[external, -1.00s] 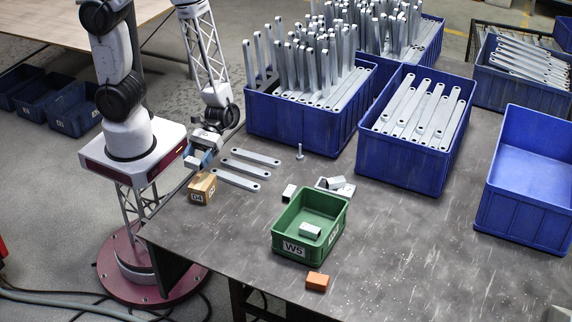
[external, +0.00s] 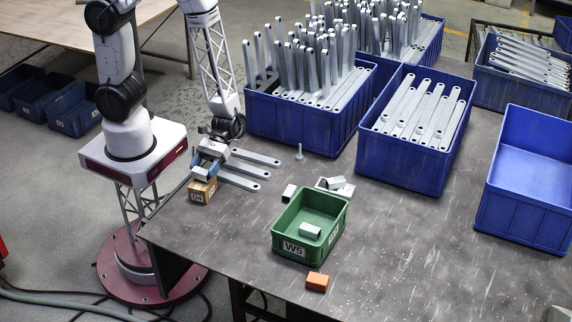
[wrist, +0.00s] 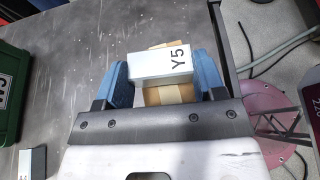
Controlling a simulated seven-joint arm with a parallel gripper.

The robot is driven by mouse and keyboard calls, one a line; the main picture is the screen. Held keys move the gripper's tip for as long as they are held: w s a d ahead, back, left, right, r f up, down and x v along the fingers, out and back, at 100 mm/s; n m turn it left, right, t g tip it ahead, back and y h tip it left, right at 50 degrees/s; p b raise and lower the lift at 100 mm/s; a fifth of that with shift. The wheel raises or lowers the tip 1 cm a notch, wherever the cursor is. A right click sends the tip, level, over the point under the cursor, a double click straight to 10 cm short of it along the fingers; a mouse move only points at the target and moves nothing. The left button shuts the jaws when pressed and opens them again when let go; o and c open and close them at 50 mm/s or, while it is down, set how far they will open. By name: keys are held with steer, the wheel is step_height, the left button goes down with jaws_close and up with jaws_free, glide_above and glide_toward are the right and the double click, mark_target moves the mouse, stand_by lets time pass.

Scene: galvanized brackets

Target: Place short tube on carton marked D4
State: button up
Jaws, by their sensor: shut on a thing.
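My gripper (wrist: 165,82) has blue fingers shut on a short tube (wrist: 160,63), a pale metal piece marked Y5 in the wrist view. The carton marked D4 (external: 197,197) is a small brown box near the table's left edge. In the wrist view the carton (wrist: 168,95) shows under the tube, partly covered by it. In the external view my gripper (external: 205,168) is right above the carton's top. The held tube is hard to make out there, and I cannot tell whether it touches the carton.
Flat metal brackets (external: 256,157) lie just right of the carton. A green bin marked W5 (external: 292,248) holds another tube (external: 310,230). An upright bolt (external: 299,152), a loose tube (external: 289,192) and an orange block (external: 317,282) stand nearby. Large blue crates (external: 300,130) fill the back.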

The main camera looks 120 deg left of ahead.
steer(key=shift+f, duration=0.5)
steer(key=shift+f, duration=0.1)
steer(key=o, duration=0.9)
steer(key=shift+o, duration=0.2)
steer(key=v, duration=1.2)
stand_by(0.5)
